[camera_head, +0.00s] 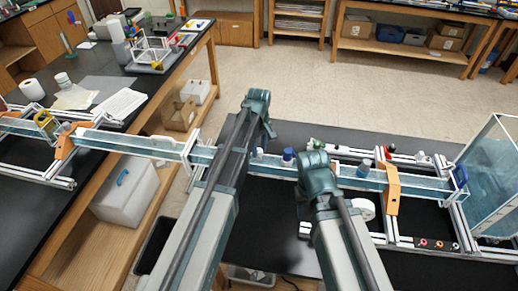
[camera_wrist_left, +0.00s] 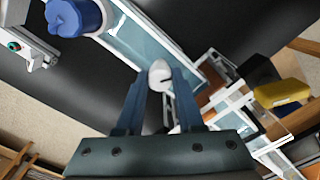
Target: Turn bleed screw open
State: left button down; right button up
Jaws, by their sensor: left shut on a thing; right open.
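In the left wrist view a small white rounded knob with a dark slot, which looks like the bleed screw (camera_wrist_left: 160,75), sits between the fingertips of my left gripper (camera_wrist_left: 158,88). The fingers are closed on its sides. The knob stands over a clear pale-blue channel (camera_wrist_left: 140,38) with white edges. In the head view my left arm crosses in front of this channel (camera_head: 375,181) and hides the left gripper. My right arm reaches over the dark table, and its gripper cannot be seen there.
A blue knob on a white fitting (camera_wrist_left: 72,17) stands close by on the channel, also visible in the head view (camera_head: 288,156). An orange clamp (camera_head: 388,187) and a clear tank (camera_head: 493,175) are at the right. A gap separates the dark table from the left bench (camera_head: 50,215).

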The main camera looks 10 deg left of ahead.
aim_at(259, 150)
pick_arm(q)
jog(key=shift+n, duration=0.4)
jog(key=c, duration=0.5)
grip_release()
jog(key=shift+c, duration=0.2)
jog(key=shift+r, duration=0.2)
notch_tip(259, 150, up, 14)
jog(key=p, duration=1.3)
jog(key=shift+f+p, duration=0.25)
jog(key=shift+p, duration=0.15)
